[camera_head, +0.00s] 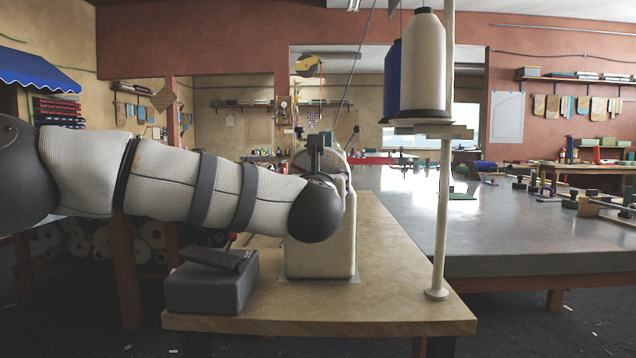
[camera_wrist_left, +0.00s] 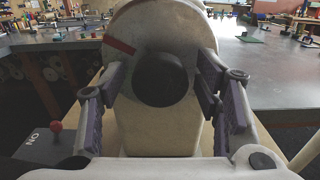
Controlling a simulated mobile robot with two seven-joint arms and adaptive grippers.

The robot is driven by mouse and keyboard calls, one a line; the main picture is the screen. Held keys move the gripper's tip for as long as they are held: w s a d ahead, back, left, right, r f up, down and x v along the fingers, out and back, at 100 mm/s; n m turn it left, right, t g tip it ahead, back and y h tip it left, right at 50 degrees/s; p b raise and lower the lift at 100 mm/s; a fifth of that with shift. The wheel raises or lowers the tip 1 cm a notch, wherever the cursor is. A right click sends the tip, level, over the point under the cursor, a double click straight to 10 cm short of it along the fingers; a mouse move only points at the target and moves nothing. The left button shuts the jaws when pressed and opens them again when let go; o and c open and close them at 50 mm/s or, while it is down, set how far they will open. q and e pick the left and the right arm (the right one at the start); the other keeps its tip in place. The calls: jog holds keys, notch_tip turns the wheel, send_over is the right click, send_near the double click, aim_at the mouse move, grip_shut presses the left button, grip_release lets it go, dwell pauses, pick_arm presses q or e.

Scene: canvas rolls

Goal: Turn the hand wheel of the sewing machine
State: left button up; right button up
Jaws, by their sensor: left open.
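The cream sewing machine (camera_head: 322,245) stands on a wooden table, partly hidden behind my left arm in the head view. Its end faces the left wrist camera, with the rounded hand wheel (camera_wrist_left: 186,30) bearing a black round hub (camera_wrist_left: 160,80) and a red mark (camera_wrist_left: 120,45) at upper left. My left gripper (camera_wrist_left: 162,66) is open, one finger on each side of the wheel's hub. Whether the fingers touch the rim I cannot tell. In the head view these fingers are hidden by my arm. My right gripper is in neither view.
A grey box (camera_head: 205,290) sits at the table's (camera_head: 390,295) front left; its red switch (camera_wrist_left: 56,127) shows in the left wrist view. A thread stand pole (camera_head: 442,220) with large spools (camera_head: 422,65) rises at the right. A broad grey worktable (camera_head: 480,225) lies beyond.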

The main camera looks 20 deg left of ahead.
pick_arm(q)
jog(key=c, duration=1.2)
